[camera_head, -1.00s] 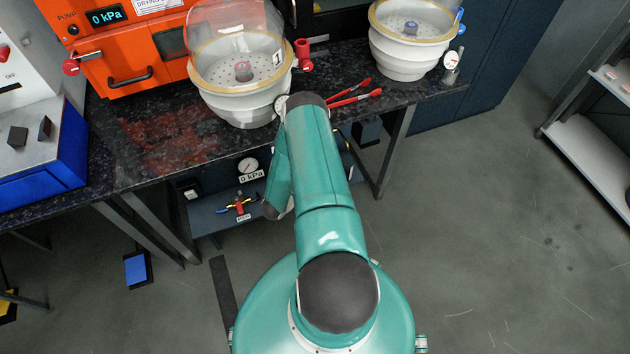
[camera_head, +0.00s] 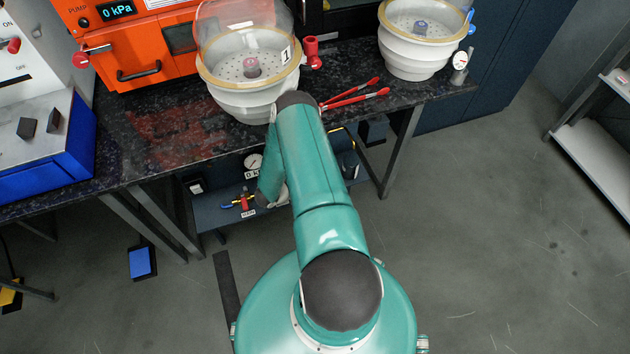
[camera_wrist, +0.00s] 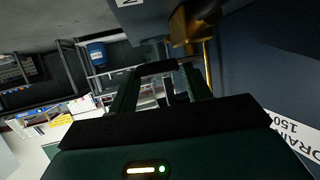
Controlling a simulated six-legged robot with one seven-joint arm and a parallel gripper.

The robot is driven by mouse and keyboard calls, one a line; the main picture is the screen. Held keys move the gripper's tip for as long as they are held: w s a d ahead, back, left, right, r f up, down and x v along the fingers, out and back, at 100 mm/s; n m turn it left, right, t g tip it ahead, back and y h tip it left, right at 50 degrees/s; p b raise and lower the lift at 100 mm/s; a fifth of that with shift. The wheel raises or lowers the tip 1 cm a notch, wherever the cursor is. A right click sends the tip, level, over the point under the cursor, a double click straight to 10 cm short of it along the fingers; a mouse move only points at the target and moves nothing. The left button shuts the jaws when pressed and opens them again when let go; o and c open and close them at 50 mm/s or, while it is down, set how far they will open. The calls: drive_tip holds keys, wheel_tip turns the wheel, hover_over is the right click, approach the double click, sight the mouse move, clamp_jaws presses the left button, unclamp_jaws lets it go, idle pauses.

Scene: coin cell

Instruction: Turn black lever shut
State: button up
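In the wrist view, the two dark green fingers of my gripper (camera_wrist: 163,76) stand apart, with light background showing between them. A dark bar crosses near their tips; I cannot tell whether it is the black lever or part of the gripper. A brass-coloured fitting (camera_wrist: 187,32) with a thin vertical pipe (camera_wrist: 207,68) is just beyond and to the right of the fingers. In the head view my arm reaches to the bench's front edge and hides my gripper. I cannot clearly make out the black lever in either view.
The dark bench (camera_head: 150,170) carries an orange oven (camera_head: 140,45), two white desiccators (camera_head: 250,85) (camera_head: 415,50) and red tongs (camera_head: 355,97). A shelf (camera_head: 215,215) below holds a gauge (camera_head: 253,162) and a small valve with coloured handles (camera_head: 243,203).

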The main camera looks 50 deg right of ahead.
drive_tip(key=o, duration=0.3)
drive_tip(key=shift+a, duration=0.1)
drive_tip(key=v, duration=1.3)
drive_tip(key=shift+w+a+r, duration=0.1)
drive_tip(key=shift+a+r, duration=0.1)
drive_tip(key=shift+a, duration=0.05)
